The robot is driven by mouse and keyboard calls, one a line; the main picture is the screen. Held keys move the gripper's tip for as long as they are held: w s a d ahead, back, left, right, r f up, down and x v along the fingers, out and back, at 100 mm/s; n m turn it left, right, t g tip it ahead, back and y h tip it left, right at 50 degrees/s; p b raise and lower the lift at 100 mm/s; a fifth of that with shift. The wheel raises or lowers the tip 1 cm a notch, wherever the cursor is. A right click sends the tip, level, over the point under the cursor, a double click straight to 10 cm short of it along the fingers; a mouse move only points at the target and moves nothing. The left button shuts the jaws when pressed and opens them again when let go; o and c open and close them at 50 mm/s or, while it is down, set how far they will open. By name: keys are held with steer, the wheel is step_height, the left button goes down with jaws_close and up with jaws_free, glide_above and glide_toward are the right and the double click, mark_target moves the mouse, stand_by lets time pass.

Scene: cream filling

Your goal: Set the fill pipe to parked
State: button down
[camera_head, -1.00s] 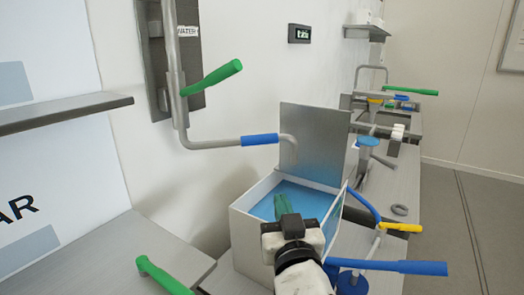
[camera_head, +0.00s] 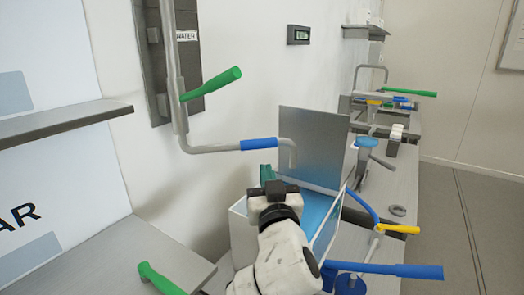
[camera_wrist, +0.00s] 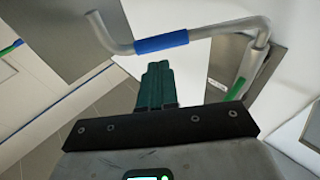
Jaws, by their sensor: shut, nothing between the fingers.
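The fill pipe (camera_head: 215,148) is a grey swinging pipe on the wall panel, with a blue sleeve (camera_head: 259,143) near its outlet. Its outlet bends down above the open box (camera_head: 238,235). The pipe and its blue sleeve also show in the wrist view (camera_wrist: 160,43), ahead of the fingers. My gripper (camera_head: 267,174) is shut and empty, its green fingers pointing up just below the blue sleeve, apart from it as far as I can see. The fingers show together in the wrist view (camera_wrist: 157,82).
A green lever (camera_head: 210,84) sticks out from the pipe column. The box's metal lid (camera_head: 310,145) stands upright behind the outlet. A blue handle (camera_head: 395,270) and a yellow handle (camera_head: 400,229) lie to the right. A shelf (camera_head: 65,118) is at left.

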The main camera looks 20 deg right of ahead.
mark_target(261, 147)
steer(key=p+x, duration=0.1)
steer(key=x, duration=0.6)
steer(key=shift+w, duration=0.1)
steer(key=shift+w+d+r+p, duration=0.1)
steer(key=shift+d+p, duration=0.05)
steer(key=shift+p, duration=0.25)
